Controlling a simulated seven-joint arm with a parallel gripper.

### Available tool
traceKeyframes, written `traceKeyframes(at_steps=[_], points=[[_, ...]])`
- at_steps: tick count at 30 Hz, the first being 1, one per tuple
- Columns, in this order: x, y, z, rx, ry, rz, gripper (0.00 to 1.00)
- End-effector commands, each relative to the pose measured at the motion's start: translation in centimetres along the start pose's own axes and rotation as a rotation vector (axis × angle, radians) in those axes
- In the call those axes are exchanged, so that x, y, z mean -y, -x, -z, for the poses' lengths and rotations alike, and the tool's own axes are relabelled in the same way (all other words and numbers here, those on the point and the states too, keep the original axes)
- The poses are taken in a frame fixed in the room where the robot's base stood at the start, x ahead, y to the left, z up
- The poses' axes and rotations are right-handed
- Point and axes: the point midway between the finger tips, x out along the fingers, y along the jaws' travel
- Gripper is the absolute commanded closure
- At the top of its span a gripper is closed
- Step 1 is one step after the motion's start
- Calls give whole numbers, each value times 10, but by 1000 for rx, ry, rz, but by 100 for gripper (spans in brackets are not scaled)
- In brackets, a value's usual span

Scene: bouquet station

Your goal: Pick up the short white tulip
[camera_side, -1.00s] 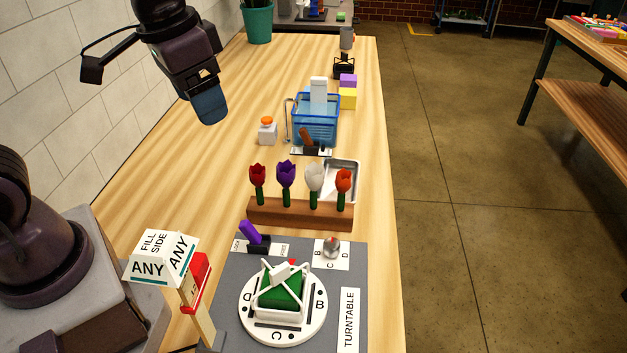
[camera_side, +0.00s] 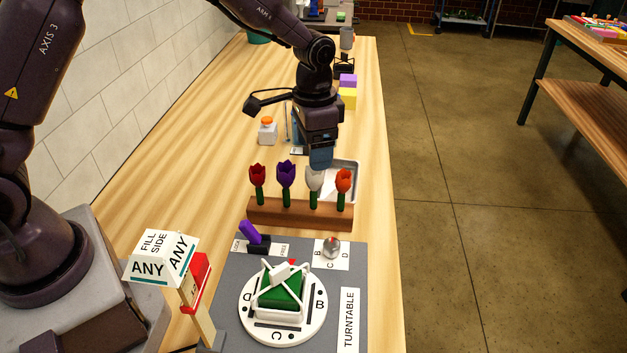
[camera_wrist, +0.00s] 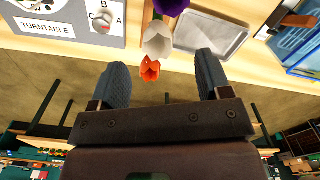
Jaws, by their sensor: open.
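The white tulip (camera_side: 314,182) stands upright in the brown wooden block (camera_side: 300,215), third from the left, on a short green stem. My gripper (camera_side: 321,160) is just above and behind its bloom in the side view and partly covers the top of it. In the wrist view the white tulip (camera_wrist: 157,42) lies beyond the fingertips, near the middle between them. My gripper (camera_wrist: 160,70) is open there and holds nothing. I cannot tell whether a finger touches the bloom.
A red tulip (camera_side: 257,173) and a purple tulip (camera_side: 286,172) stand left of the white one; an orange-red tulip (camera_side: 343,180) stands close on its right. A metal tray (camera_wrist: 211,33) lies behind the block. The turntable (camera_side: 283,318) is in front.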

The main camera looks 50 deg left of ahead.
Motion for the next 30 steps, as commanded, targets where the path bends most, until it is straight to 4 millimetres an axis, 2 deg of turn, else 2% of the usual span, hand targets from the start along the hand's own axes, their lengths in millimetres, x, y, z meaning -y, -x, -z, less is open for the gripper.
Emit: traceKeyframes(at_steps=[3, 10, 18, 27, 28, 30], points=[[0, -19, -1, 4, 0, -1, 29], [-1, -36, -1, 2, 1, -1, 29], [-3, -74, -2, 3, 1, -1, 29], [-3, -80, -2, -1, 1, 0, 29], [-3, -80, -2, -1, 1, 0, 31], [-3, -80, -2, -1, 1, 0, 47]])
